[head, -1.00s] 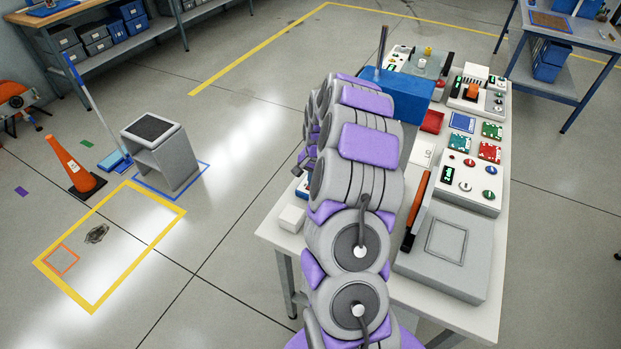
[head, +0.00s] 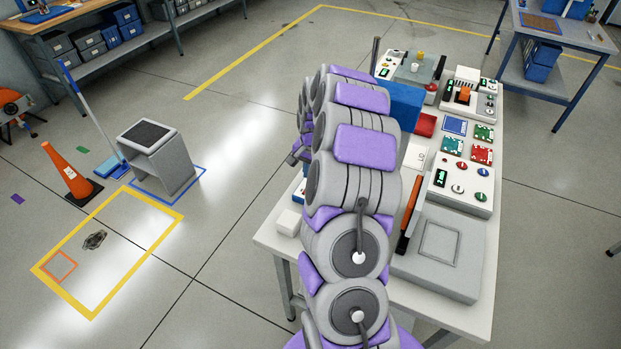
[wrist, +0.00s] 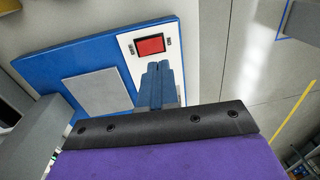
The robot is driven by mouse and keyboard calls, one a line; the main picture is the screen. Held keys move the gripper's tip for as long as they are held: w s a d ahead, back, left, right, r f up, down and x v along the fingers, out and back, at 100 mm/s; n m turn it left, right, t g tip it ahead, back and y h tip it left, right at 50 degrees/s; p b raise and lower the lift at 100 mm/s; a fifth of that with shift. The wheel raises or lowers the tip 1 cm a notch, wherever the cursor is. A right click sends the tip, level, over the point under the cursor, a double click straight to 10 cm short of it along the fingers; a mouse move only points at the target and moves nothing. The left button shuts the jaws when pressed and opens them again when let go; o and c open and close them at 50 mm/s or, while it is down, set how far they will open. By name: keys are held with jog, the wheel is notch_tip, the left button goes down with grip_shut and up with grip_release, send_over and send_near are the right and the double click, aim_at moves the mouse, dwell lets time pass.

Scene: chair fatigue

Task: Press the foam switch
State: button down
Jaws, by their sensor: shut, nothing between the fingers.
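In the wrist view, a red rocker switch (wrist: 150,45) sits in a white panel at the end of a blue board (wrist: 60,58). I take it for the foam switch, though its small markings cannot be read. My gripper (wrist: 158,68) shows its blue fingers closed together with nothing between them. The fingertips appear just below the red switch in the picture and do not cover it. Whether they touch the panel cannot be told. In the head view, my arm hides this switch and most of my gripper.
A white table (head: 268,240) carries a grey box (head: 440,250), an orange-handled tool (head: 411,210), a control box (head: 462,187) and a blue block (head: 402,105). A grey stool-like stand (head: 160,160) and an orange cone (head: 68,172) stand left. Floor between stand and table is clear.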

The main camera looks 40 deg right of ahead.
notch_tip(320, 180, up, 8)
jog(key=p, duration=0.1)
jog(key=shift+w+f, duration=0.2)
jog(key=shift+w, duration=0.25)
jog(key=shift+a, duration=0.15)
